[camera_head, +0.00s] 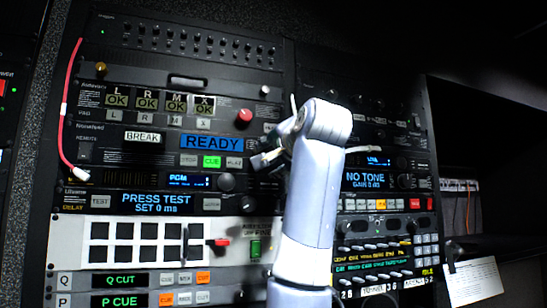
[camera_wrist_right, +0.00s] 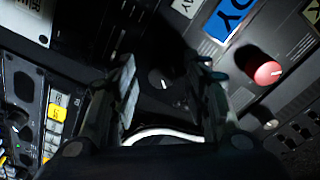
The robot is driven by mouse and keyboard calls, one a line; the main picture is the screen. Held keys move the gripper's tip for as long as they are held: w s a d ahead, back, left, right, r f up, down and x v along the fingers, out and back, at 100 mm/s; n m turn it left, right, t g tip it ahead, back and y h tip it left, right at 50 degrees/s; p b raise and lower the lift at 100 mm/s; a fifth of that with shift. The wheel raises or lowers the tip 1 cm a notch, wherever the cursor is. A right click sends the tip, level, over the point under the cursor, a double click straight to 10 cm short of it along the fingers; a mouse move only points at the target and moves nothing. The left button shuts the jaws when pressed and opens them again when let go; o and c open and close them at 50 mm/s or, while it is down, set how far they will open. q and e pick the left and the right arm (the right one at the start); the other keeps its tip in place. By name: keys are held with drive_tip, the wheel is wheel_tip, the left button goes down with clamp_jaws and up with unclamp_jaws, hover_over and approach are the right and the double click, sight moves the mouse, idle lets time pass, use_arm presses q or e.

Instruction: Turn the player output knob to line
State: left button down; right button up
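My right arm rises through the middle of the head view. Its gripper (camera_head: 268,160) is at the panel, right of the blue READY display (camera_head: 211,142). In the right wrist view the gripper (camera_wrist_right: 166,85) is open, with a finger on each side. A small dark knob (camera_wrist_right: 158,78) with a pale pointer line shows between the fingers; I cannot tell whether they touch it. It appears to be the player output knob, but its label and line mark are not readable. The gripper hides this spot in the head view. My left gripper is not in view.
A red knob (camera_head: 244,116) sits above READY; it also shows in the right wrist view (camera_wrist_right: 263,70). A dark knob (camera_head: 226,182) is beside the PGM display. A white cable (camera_wrist_right: 165,133) curves near the fingers. A red cable (camera_head: 68,110) hangs at left.

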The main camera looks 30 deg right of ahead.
drive_tip(key=v, duration=1.2)
drive_tip(key=shift+r, duration=0.1)
drive_tip(key=w+d+n+y+p, duration=0.1)
drive_tip(key=w+d+p, duration=0.2)
drive_tip(key=w+p, duration=0.5)
drive_tip(key=w, duration=0.4)
drive_tip(key=shift+w+d+n+y, duration=0.15)
drive_tip(key=shift+d+n+y, duration=0.15)
